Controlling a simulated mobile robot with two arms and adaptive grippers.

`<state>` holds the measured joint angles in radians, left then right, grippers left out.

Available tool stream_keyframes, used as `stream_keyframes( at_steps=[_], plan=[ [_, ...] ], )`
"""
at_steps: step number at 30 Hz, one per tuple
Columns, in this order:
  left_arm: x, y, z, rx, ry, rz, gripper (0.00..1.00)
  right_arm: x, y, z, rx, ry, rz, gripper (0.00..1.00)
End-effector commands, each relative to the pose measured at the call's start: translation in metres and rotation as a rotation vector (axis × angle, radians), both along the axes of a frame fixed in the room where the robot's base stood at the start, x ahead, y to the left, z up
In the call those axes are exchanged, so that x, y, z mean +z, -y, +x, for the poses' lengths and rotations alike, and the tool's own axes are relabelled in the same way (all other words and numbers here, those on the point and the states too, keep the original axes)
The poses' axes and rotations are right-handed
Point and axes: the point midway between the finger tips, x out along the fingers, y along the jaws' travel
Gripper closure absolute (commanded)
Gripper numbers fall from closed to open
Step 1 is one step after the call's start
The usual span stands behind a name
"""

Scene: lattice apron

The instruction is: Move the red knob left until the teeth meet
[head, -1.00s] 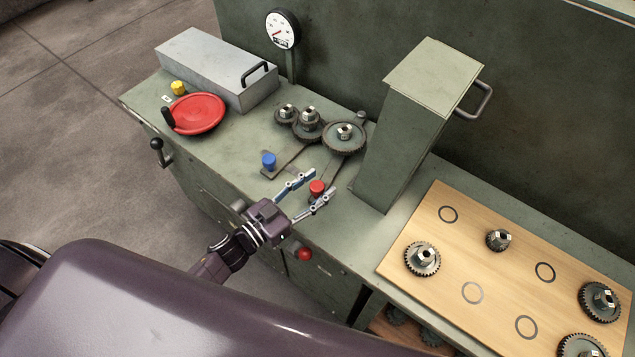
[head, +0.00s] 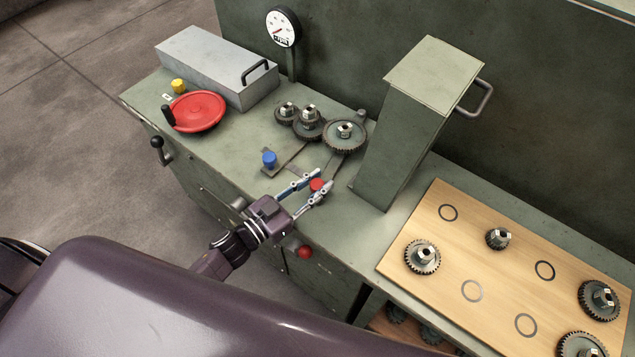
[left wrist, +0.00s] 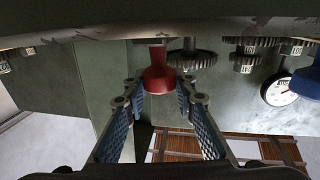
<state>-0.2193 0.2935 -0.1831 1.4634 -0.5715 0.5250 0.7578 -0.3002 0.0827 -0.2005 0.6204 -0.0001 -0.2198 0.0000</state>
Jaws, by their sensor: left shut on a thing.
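The red knob (head: 317,184) stands on the end of a flat arm on the green bench top. My left gripper (head: 311,185) is shut on it, one finger on each side. In the left wrist view the red knob (left wrist: 158,76) sits between the blue-padded fingertips (left wrist: 158,93). The large gear (head: 345,136) is at the far end of that arm. A middle gear (head: 309,127) and a small gear (head: 286,112) stand to its left. In the left wrist view a gap shows between the large gear (left wrist: 192,58) and the neighbouring gears (left wrist: 245,62). My right gripper is not in view.
A blue knob (head: 269,160) stands left of the red one. A green column (head: 405,135) rises close on the right. A red handwheel (head: 197,112) and grey box (head: 215,70) are farther left. A wooden board (head: 450,245) with loose gears lies at right.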

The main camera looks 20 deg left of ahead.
Motion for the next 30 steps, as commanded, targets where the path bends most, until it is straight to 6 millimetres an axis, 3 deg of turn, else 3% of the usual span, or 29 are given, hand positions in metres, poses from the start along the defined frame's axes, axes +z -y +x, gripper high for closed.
stream_keyframes(
  at_steps=[15,28,29,30],
  plan=[
    [-0.003,-0.060,0.015,-0.187,0.002,0.003,1.00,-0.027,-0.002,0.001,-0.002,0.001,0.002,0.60],
    [0.000,-0.066,0.016,-0.205,-0.002,0.001,1.00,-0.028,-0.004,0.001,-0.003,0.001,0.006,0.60],
    [0.000,-0.066,0.016,-0.204,-0.002,0.001,0.72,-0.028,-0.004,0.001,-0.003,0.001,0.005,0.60],
    [0.000,-0.066,0.016,-0.204,-0.002,0.001,0.67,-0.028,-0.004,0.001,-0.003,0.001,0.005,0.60]
  ],
)
